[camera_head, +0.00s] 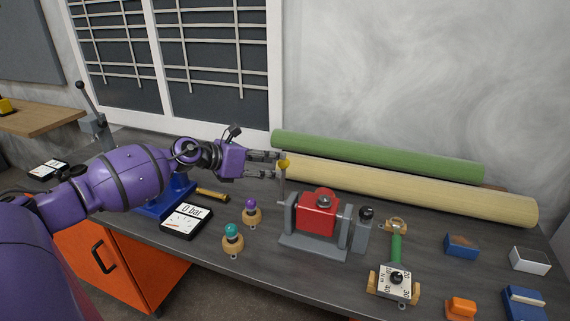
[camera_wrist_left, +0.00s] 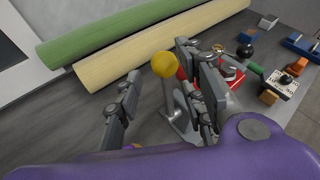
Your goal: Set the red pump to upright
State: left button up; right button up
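The red pump (camera_head: 317,213) is a red block held between the grey uprights of a stand (camera_head: 312,246) on the dark bench. A grey lever with a yellow ball knob (camera_head: 284,164) rises at the stand's left side and looks nearly upright. My left gripper (camera_head: 267,166) reaches in from the left at the knob's height. In the left wrist view its fingers (camera_wrist_left: 163,98) are apart, with the yellow knob (camera_wrist_left: 164,65) and lever (camera_wrist_left: 170,97) seen between and beyond them. Contact cannot be told. The red pump (camera_wrist_left: 232,78) is partly hidden there behind a finger. My right gripper is not in view.
Green (camera_head: 380,155) and cream (camera_head: 420,188) rolls lie along the wall behind the pump. A black-knobbed lever (camera_head: 365,215) stands right of it. Purple (camera_head: 251,209) and teal (camera_head: 232,238) knobs and a gauge (camera_head: 187,221) are to its left. Small blocks lie at the right.

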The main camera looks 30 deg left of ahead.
aim_at(282, 163)
pick_arm(q)
jog(key=shift+x, duration=2.35)
grip_shut()
